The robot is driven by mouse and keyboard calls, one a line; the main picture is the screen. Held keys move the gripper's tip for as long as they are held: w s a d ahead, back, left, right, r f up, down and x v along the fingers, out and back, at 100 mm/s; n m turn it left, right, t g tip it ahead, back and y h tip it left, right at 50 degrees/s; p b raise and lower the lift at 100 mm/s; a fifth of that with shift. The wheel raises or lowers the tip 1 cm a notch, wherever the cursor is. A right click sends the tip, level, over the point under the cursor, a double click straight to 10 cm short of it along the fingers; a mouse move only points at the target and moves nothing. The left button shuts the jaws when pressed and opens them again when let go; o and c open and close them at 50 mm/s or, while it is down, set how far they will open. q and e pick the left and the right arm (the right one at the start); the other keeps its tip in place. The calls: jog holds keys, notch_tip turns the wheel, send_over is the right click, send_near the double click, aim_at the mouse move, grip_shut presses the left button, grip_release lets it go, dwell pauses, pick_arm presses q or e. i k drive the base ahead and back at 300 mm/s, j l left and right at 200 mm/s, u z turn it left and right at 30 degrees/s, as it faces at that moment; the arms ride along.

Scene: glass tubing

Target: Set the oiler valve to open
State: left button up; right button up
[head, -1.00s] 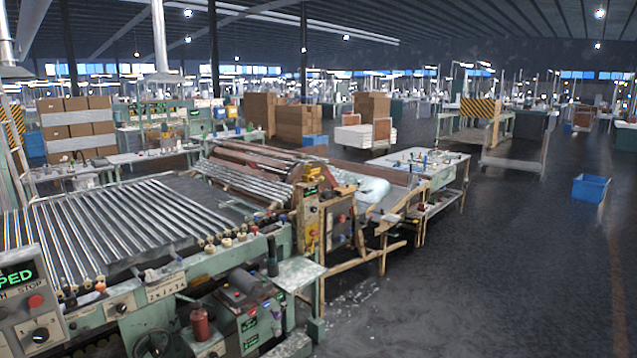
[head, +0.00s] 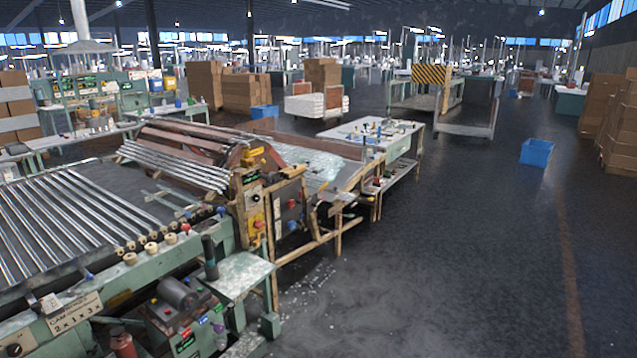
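I cannot make out the oiler valve for certain. A small dark red canister (head: 122,343) stands at the lower left on the front of the green machine (head: 205,277), cut by the bottom edge; I cannot tell if it is the oiler. A grey motor-like cylinder (head: 177,292) and a box with green displays (head: 185,341) sit beside it. No valve setting is readable. Neither of my grippers shows in the head view.
Glass tubes (head: 60,215) lie on the machine's bed. A small green side table (head: 238,275) juts out at its right end. Wooden-framed machinery (head: 290,205) stands behind. A blue bin (head: 536,152) sits on the open dark floor (head: 450,260) at right.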

aim_at(253, 165)
jog(key=i, duration=0.6)
jog(key=i+l+u, duration=0.15)
jog(key=i, duration=0.4)
jog(key=i+l, duration=0.1)
jog(key=i, duration=0.5)
jog(key=i+l+u, duration=0.15)
jog(key=i, duration=0.45)
